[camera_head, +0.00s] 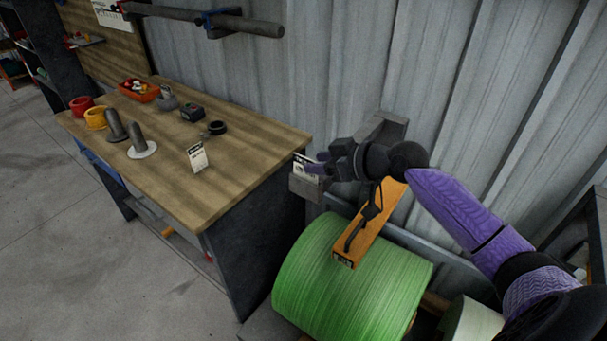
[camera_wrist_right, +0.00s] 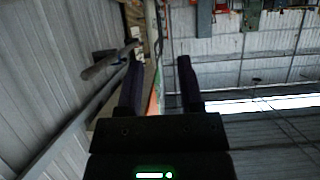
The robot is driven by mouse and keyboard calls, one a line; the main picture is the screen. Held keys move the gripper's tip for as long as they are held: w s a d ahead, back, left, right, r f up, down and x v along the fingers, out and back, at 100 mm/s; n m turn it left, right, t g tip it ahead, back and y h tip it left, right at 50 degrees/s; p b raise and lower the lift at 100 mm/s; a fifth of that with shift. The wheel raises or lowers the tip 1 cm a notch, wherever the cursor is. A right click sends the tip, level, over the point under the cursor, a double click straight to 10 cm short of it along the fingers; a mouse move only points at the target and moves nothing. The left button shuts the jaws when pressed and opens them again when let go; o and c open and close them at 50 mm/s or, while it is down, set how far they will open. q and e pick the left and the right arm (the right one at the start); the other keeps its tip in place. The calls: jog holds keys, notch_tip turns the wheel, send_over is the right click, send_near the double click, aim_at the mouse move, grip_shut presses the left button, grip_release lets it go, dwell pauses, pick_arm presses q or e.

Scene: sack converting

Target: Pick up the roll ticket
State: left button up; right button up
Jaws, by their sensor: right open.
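A white ticket with dark print (camera_head: 304,166) stands at the grey bracket beside the workbench's right end, in the head view. A second white printed ticket (camera_head: 198,157) stands on the workbench top. I cannot read which is the roll ticket. My left gripper is out of view.
The wooden workbench (camera_head: 240,160) holds red and orange rings, dark pegs, a black box and an orange tray (camera_head: 139,91). A large green roll (camera_head: 345,285) with an orange bar (camera_head: 372,225) above it lies below my right arm. A corrugated wall (camera_head: 350,60) is close behind.

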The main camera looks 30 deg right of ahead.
aim_at(300, 161)
jog(key=x, duration=0.4)
jog(key=shift+w+d+f+b, duration=0.15)
jog(key=shift+w+f+b, duration=0.05)
jog(key=shift+b, duration=0.1)
grip_shut()
